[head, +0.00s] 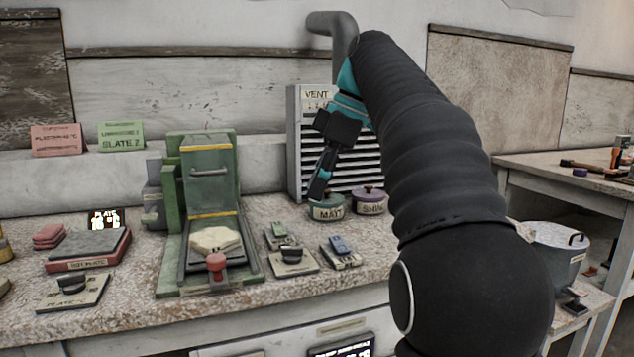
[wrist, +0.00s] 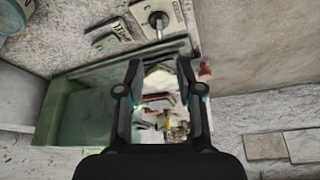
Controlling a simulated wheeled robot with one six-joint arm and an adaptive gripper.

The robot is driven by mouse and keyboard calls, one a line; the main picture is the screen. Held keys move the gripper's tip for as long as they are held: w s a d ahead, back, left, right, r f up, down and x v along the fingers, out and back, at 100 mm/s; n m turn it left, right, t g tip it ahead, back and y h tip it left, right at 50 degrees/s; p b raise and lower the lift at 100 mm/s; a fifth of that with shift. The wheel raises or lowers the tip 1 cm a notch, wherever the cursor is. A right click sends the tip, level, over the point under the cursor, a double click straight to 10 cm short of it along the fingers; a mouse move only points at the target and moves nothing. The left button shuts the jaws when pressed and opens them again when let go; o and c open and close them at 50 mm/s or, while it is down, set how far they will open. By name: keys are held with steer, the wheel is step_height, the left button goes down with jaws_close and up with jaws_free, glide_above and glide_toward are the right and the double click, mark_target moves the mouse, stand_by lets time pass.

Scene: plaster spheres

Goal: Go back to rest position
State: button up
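My gripper (head: 321,186) hangs at the end of my raised arm in the head view, fingers pointing down. In that picture it lies in front of the slatted vent box (head: 293,150) and just above the jar labelled MATT (head: 327,209); I cannot tell how far apart they are. In the wrist view my gripper (wrist: 157,68) has its two dark fingers spread wide, with nothing held between them. Beyond the gap show the green press (wrist: 68,112) and a pale slab (wrist: 158,77). The same green press (head: 208,160) stands on the bench in the head view, with a pale slab on its bed.
A purple-lidded jar (head: 369,201) stands beside the MATT jar. Small switch plates (head: 292,262) lie right of the press, and a red-edged hot plate (head: 88,252) lies left. A lidded metal pot (head: 556,250) stands at the right. Open air surrounds my upper arm.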

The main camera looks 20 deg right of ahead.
steer(key=s+a+f+m+t+h, duration=0.2)
steer(key=s+f+m, duration=0.5)
steer(key=s+f, duration=0.4)
steer(key=s+a+f+m+t+h, duration=0.2)
steer(key=s+f+m, duration=0.5)
steer(key=s+f, duration=0.4)
step_height(320, 180, down, 6)
steer(key=shift+a, duration=0.25)
steer(key=shift+c, duration=0.2)
